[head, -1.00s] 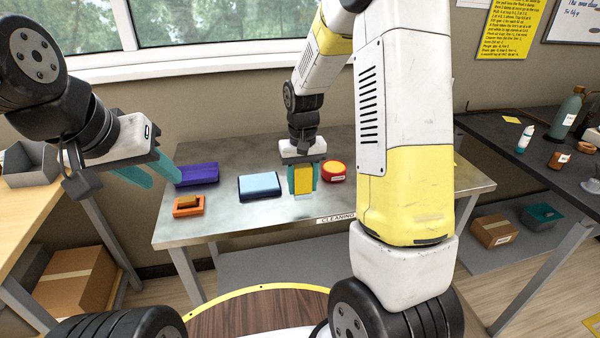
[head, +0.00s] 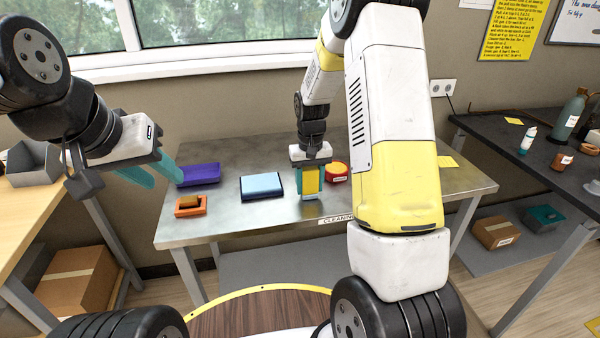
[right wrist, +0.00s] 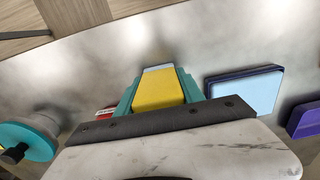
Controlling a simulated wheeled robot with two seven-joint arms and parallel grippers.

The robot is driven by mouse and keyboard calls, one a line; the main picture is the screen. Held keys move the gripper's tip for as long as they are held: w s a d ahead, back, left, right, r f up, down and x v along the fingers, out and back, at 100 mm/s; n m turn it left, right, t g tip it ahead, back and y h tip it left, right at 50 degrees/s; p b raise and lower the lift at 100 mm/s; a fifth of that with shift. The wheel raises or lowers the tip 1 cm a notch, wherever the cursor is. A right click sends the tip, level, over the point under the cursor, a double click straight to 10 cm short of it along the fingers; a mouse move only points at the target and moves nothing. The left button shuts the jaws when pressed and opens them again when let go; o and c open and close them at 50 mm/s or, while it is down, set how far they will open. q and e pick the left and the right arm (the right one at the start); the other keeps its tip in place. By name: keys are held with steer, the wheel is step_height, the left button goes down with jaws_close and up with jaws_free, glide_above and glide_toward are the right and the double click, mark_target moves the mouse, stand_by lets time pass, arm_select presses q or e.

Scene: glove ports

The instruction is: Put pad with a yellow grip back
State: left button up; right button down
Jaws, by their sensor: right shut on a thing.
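My right gripper (head: 311,180) is shut on the pad's yellow grip (head: 311,181), with a teal finger on each side. The pad's light blue end (head: 311,197) shows below the fingers, near the table's front edge. I cannot tell whether it touches the table. In the right wrist view the yellow grip (right wrist: 158,91) sits between the fingers, its pale blue end (right wrist: 158,67) beyond. A blue holder with a light blue top (head: 262,186) lies just left of the gripper. My left gripper (head: 152,171) is open and empty, left of the table.
A purple tray (head: 198,173) and an orange tray with an orange piece (head: 190,207) lie on the table's left. A red round container with a yellow top (head: 336,171) stands just right of the held pad, partly hidden by my arm. Bare metal table (head: 230,155) lies behind.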

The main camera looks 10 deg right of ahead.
steer(key=c, duration=0.7)
jaws_free()
step_height(320, 180, up, 12)
steer(key=shift+r, duration=0.1)
steer(key=s+r+t+y, duration=0.1)
steer(key=s+r+t, duration=0.2)
steer(key=s+r, duration=0.7)
steer(key=s+t, duration=0.1)
steer(key=s, duration=0.3)
steer(key=s+a+r+t, duration=0.1)
steer(key=s, duration=0.4)
steer(key=s+a+r+t+y, duration=0.1)
steer(key=s, duration=0.4)
steer(key=shift+s+a, duration=0.1)
steer(key=shift+s, duration=0.05)
steer(key=shift+r, duration=0.1)
